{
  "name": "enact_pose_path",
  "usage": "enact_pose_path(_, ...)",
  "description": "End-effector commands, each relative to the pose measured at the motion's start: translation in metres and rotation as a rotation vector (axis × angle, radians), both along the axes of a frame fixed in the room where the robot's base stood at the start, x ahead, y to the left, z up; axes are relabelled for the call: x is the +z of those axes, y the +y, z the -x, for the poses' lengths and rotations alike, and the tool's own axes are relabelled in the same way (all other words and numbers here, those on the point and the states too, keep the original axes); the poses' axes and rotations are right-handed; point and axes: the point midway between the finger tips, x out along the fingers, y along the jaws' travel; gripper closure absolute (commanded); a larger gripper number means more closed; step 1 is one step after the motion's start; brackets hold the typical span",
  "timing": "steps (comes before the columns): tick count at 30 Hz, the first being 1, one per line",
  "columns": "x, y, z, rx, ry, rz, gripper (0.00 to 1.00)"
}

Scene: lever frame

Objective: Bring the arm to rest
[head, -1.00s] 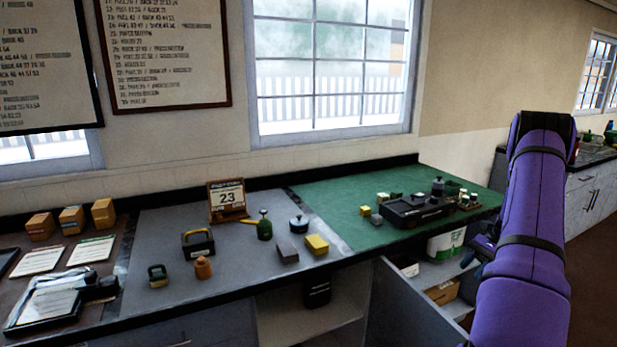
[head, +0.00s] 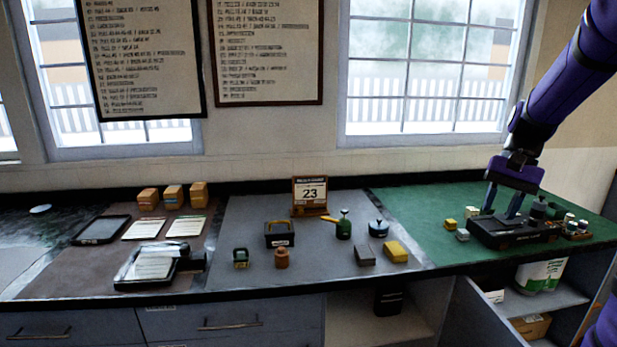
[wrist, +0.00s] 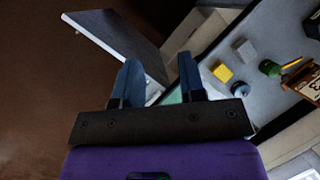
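My purple arm (head: 565,85) comes in from the upper right of the head view. My gripper (head: 500,213) hangs from it with its dark blue fingers pointing down, overlapping the black tray (head: 490,237) in the picture. In the wrist view my gripper (wrist: 158,78) has its fingers well apart and nothing between them. Beyond the fingers that view shows the open cupboard door (wrist: 112,38), the floor and the worktop edge. I cannot tell the exact height or distance of the fingers from the tray.
The green mat (head: 425,215) carries the tray and small blocks. The open cupboard door (head: 478,312) juts out below the worktop.

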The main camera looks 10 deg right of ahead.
Motion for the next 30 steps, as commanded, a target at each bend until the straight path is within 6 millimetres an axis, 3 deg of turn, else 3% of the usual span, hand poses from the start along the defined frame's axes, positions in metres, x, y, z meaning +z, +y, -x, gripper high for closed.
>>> enact_pose_path(1,0.011,0.016,0.005,0.037,-0.028,0.028,0.63)
enact_pose_path(6,0.036,0.061,0.023,0.147,-0.123,0.116,0.63)
enact_pose_path(15,0.066,0.128,0.069,0.34,-0.306,0.253,0.63)
enact_pose_path(24,0.076,0.176,0.125,0.523,-0.514,0.365,0.63)
enact_pose_path(30,0.075,0.194,0.153,0.613,-0.63,0.414,0.63)
